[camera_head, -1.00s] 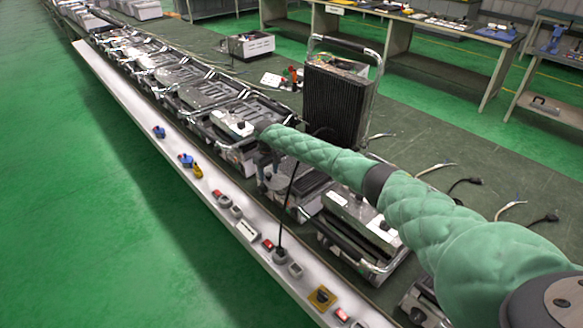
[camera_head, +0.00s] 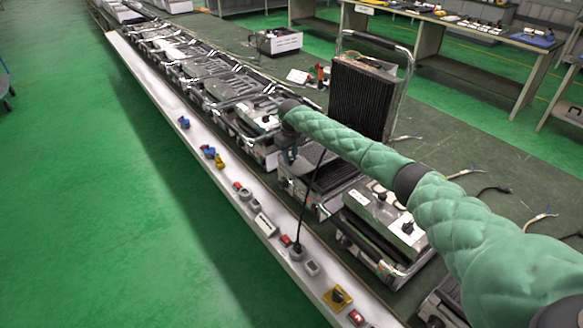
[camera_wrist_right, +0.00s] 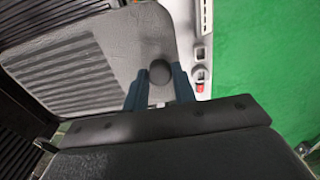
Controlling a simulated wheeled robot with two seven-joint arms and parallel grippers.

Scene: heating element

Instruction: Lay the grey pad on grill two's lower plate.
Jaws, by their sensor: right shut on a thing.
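The grey pad (camera_wrist_right: 80,62) fills the upper left of the right wrist view, with ridges on its face and a round black knob. My right gripper (camera_wrist_right: 160,85) is shut on this knob, one blue finger on each side. In the head view my right gripper (camera_head: 289,152) points down at the near left side of the grill with the raised lid (camera_head: 362,95). That grill's dark ribbed lower plate (camera_head: 325,167) is partly bare. My left gripper is out of view.
Several more grills line the bench to the upper left. A grill with a light block (camera_head: 385,215) on it stands nearer. A white rail (camera_head: 225,180) with switches and plugs runs along the front. A black cord rises from the rail near the gripper. Loose cables lie at right.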

